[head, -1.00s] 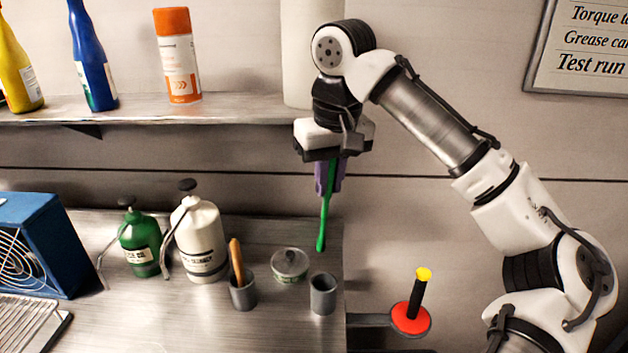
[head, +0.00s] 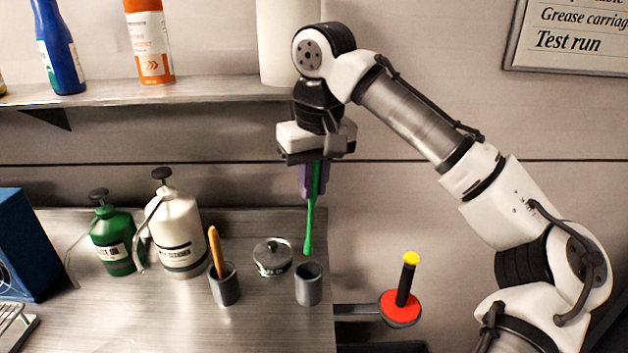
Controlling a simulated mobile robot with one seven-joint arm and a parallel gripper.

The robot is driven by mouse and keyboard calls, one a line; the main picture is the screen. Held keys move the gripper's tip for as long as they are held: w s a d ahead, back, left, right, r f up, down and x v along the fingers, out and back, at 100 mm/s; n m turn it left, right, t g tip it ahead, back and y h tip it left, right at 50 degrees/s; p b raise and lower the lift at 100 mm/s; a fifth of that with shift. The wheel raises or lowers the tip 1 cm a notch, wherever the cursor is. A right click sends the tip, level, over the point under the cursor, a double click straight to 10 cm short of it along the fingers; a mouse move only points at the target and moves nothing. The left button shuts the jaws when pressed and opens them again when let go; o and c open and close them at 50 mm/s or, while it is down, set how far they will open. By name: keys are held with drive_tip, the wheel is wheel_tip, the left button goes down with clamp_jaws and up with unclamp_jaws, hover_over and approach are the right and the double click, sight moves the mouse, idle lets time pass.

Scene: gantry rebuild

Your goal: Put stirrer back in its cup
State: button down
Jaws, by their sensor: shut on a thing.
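The green stirrer (head: 309,230) hangs almost upright from my gripper (head: 313,180), which is shut on its upper part. Its lower tip is above the rim of an empty-looking grey cup (head: 309,285), with a small gap in the picture. Whether the tip is right over the opening in depth I cannot tell. A second grey cup (head: 225,288) to the left holds a wooden-handled tool (head: 215,250).
A small lidded tin (head: 272,258) stands between the cups. A white pump bottle (head: 177,240) and a green one (head: 112,240) stand left. A red disc with a black, yellow-topped post (head: 407,280) is beyond the bench's right edge. A shelf (head: 190,92) runs above.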

wheel_tip(320, 180, down, 3)
drive_tip(key=shift+r+b, duration=0.15)
drive_tip(key=shift+b, duration=0.85)
wheel_tip(320, 180, down, 7)
drive_tip(key=b, duration=0.3)
drive_tip(key=shift+r, duration=0.2)
drive_tip(key=c, duration=1.3)
unclamp_jaws()
drive_tip(key=shift+r, duration=0.1)
drive_tip(key=r, duration=0.4)
drive_tip(key=s+r, duration=0.1)
drive_tip(key=r, duration=0.8)
drive_tip(key=shift+s+d+r+p, duration=0.2)
drive_tip(key=shift+d+r+p, duration=0.1)
drive_tip(key=shift+d+p, duration=0.1)
